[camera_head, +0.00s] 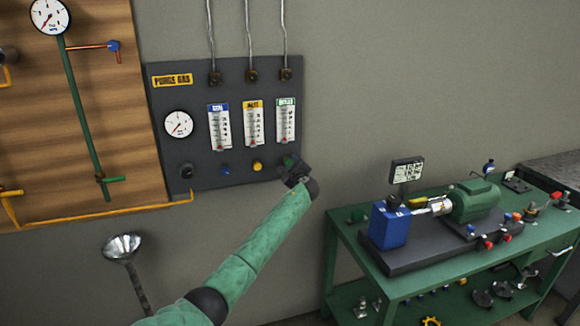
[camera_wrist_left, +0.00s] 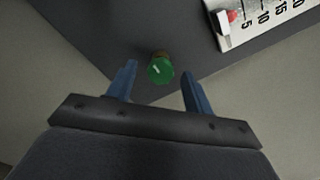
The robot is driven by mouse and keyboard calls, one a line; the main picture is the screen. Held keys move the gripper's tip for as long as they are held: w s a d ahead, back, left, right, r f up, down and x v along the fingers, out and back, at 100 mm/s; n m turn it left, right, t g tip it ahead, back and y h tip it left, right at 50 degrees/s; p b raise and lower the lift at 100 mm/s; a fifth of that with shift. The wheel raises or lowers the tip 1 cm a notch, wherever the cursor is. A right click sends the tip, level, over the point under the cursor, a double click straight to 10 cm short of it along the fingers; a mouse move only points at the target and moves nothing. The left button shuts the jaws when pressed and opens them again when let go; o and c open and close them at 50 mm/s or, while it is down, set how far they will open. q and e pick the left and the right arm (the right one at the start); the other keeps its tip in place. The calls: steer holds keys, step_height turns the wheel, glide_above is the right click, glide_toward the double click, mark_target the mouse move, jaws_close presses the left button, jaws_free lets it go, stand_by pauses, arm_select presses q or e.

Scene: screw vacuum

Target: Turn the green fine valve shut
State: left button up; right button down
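The green fine valve knob (camera_wrist_left: 160,69) sticks out from the dark grey purge gas panel (camera_wrist_left: 95,35), below a flowmeter scale (camera_wrist_left: 262,15). It has a pale mark on its face. In the left wrist view my left gripper (camera_wrist_left: 157,88) is open, with one blue finger on each side of the knob and a gap to both. In the head view the green knob (camera_head: 288,160) shows partly, just above my left gripper (camera_head: 296,174) at the panel's lower right corner. My right gripper is in neither view.
A blue knob (camera_head: 225,170) and a yellow knob (camera_head: 257,166) sit left of the green one on the same panel. A green workbench (camera_head: 345,240) with a pump stands to the right. A metal ladle-like object (camera_head: 122,247) is at lower left.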

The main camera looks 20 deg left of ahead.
arm_select(q)
steer(key=shift+r, duration=0.1)
steer(key=shift+s+d, duration=0.2)
steer(key=shift+s, duration=0.25)
steer(key=b+v, duration=0.3)
steer(key=v, duration=0.3)
steer(key=shift+s+d, duration=0.3)
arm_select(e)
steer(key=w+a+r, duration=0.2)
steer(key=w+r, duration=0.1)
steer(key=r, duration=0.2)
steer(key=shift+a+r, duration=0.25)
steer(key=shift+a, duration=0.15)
